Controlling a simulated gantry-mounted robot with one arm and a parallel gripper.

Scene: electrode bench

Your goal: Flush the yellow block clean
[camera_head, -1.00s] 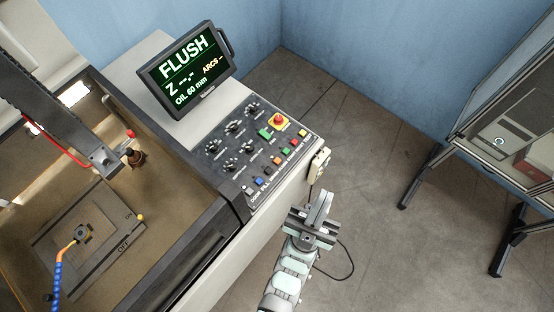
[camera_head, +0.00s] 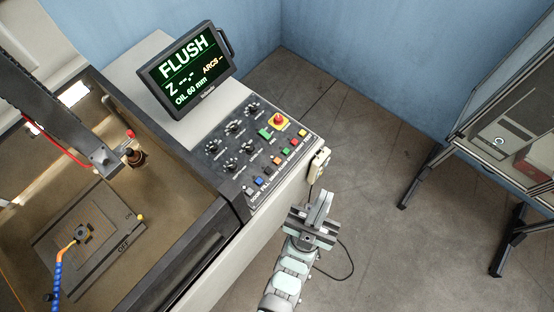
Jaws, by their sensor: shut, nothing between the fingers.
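A small dark-centred block (camera_head: 83,234) sits on the plate in the tank at the left; a yellow colour on it is hard to make out. A blue hose with an orange nozzle (camera_head: 62,250) ends right beside it. The screen (camera_head: 187,67) reads FLUSH, "Z --.-", "ARCS –" and "OIL 60 mm". The control panel (camera_head: 255,146) below it carries knobs and coloured buttons. My gripper (camera_head: 321,205) is shut and empty, in front of the panel's lower right edge and apart from the block and hose.
The tank's plate (camera_head: 110,262) has an OFF marking and a yellow-tipped lever (camera_head: 140,217). A dark machine head (camera_head: 98,158) hangs over the tank. A red emergency button (camera_head: 278,119) tops the panel. A framed cabinet (camera_head: 500,130) stands at the right. The floor between is clear.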

